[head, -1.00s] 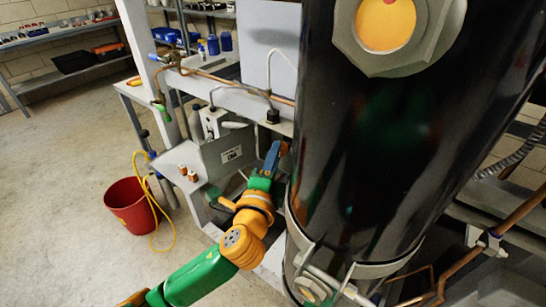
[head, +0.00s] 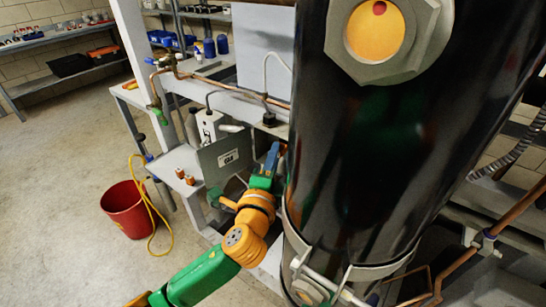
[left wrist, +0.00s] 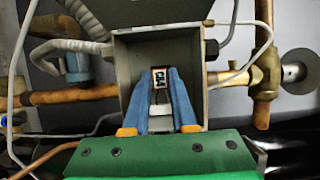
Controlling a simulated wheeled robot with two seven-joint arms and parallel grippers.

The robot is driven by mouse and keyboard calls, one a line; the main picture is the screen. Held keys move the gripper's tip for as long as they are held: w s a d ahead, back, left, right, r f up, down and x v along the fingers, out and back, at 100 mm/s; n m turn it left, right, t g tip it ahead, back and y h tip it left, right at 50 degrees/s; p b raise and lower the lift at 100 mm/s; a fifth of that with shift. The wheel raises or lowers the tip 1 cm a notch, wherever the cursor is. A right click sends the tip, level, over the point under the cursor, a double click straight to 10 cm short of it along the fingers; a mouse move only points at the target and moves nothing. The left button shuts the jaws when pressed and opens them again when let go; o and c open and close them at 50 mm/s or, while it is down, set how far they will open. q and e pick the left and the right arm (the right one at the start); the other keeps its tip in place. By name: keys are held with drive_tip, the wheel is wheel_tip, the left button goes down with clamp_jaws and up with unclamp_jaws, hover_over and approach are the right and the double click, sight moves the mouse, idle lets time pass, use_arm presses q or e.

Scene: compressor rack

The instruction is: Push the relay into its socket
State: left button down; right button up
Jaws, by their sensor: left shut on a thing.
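My left gripper (left wrist: 160,74) has blue fingers and reaches into an open grey box (left wrist: 125,70) in the left wrist view. Its fingertips are shut on a small relay (left wrist: 160,77) with a dark, lettered label and orange-red edges. The socket is hidden behind the relay and fingers, so I cannot tell how deep the relay sits. In the head view the left gripper (head: 274,158) is beside the big black cylinder, behind the box's open grey door (head: 224,158). The relay is hidden there. My right gripper is not in view.
The black cylinder (head: 370,140) stands close on the right of my left arm. Copper pipes (left wrist: 85,95) and a grey hose (left wrist: 85,20) run beside the box. A red bucket (head: 127,212) with a yellow cord stands on the floor at left, where there is free room.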

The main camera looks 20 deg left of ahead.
use_arm(q)
drive_tip(key=shift+w, duration=0.15)
drive_tip(key=shift+c, duration=1.2)
unclamp_jaws()
drive_tip(key=s+p, duration=0.1)
drive_tip(key=s, duration=0.7)
drive_tip(key=shift+d, duration=0.25)
